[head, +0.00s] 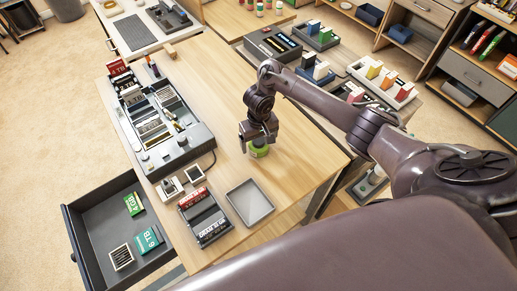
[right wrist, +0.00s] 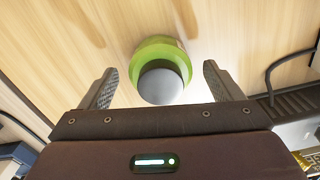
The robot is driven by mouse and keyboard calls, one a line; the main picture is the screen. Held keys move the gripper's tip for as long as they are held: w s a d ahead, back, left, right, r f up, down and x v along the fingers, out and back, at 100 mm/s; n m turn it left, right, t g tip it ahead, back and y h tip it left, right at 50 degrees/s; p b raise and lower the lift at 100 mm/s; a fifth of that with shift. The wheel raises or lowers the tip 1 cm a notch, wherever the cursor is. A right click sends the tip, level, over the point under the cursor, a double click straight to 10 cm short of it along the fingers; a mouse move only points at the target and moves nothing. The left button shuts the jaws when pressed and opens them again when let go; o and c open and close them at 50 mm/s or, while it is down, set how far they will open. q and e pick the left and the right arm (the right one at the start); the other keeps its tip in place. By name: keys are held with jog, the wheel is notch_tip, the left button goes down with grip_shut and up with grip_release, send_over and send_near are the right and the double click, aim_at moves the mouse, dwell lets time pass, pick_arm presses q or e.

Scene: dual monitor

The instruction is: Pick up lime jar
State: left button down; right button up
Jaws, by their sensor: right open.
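The lime jar (head: 259,149) stands on the wooden table in the head view, directly under my right gripper (head: 259,138). In the right wrist view the jar is a lime-green round body (right wrist: 160,47) with a grey lid (right wrist: 161,86). My right gripper (right wrist: 161,88) is open, with one finger on each side of the jar and a visible gap to both. In the head view the gripper hides part of the jar's top. My left gripper is not in view.
A grey tray (head: 251,202) and a dark cartridge rack (head: 205,218) lie nearer the table's front. A large console (head: 175,151) stands at the left, with a cable running from it. An open drawer (head: 93,205) sits lower left. The table beyond the jar is clear.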

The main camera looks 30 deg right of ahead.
jog(key=c, duration=1.1)
jog(key=shift+c, duration=0.2)
